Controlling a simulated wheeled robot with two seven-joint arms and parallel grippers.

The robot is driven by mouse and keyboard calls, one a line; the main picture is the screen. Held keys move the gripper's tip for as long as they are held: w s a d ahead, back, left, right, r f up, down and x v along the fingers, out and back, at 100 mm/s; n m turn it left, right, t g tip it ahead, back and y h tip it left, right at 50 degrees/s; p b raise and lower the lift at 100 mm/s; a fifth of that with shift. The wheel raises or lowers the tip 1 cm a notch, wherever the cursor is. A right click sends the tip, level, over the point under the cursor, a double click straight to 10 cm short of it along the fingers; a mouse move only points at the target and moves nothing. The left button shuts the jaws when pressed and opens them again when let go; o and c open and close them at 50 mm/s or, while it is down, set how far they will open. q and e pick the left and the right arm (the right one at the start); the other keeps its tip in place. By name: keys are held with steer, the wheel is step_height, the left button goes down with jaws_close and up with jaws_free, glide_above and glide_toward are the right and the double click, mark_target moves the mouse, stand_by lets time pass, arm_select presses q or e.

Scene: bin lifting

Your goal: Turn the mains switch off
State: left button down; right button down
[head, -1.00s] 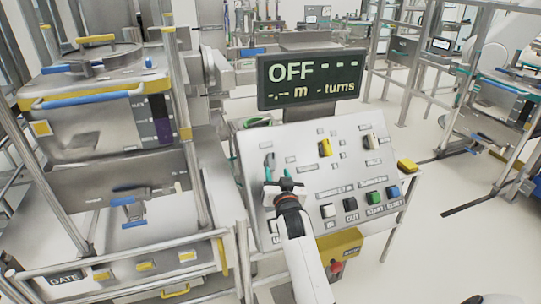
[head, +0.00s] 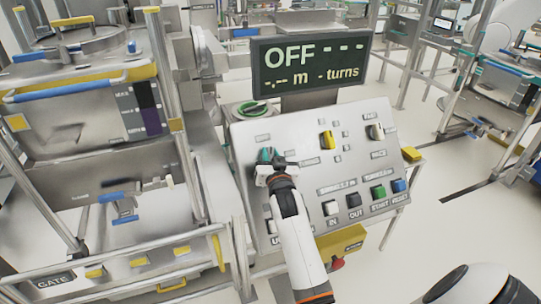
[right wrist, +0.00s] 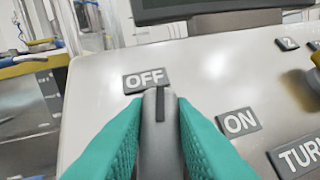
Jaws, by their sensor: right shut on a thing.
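The switch is a grey knob (right wrist: 158,125) with a dark pointer line, on the sloping control panel (head: 300,160). In the right wrist view it stands between an OFF label (right wrist: 145,80) at upper left and an ON label (right wrist: 239,123) at right. Its pointer line points up, close to the OFF label. My right gripper (head: 268,157) is at the panel's upper left. Its teal fingers are shut on the knob's two sides, and in the head view they hide the knob. The display (head: 312,66) above the panel reads OFF. My left gripper is not in view.
A green-topped knob (head: 254,107) sits behind the panel. Railings and a machine stand at left.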

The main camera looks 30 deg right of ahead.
steer(key=shift+r+n+y+p, duration=0.1)
steer(key=shift+n+y+p, duration=0.4)
steer(key=shift+n+y, duration=0.15)
steer(key=shift+a+n+t+y+p, duration=0.1)
steer(key=shift+n+t+y+p, duration=0.6)
steer(key=shift+n, duration=0.65)
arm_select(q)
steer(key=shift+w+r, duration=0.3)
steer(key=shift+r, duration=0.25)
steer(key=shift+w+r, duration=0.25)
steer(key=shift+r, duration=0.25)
arm_select(e)
steer(key=shift+f, duration=0.2)
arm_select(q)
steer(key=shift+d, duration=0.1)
arm_select(e)
steer(key=c, duration=1.2)
jaws_free()
steer(key=shift+w, duration=0.15)
steer(key=shift+c, duration=0.2)
arm_select(q)
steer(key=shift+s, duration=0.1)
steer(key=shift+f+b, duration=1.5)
steer(key=shift+b, duration=0.2)
arm_select(e)
steer(key=v, duration=1.2)
steer(key=shift+r, duration=0.15)
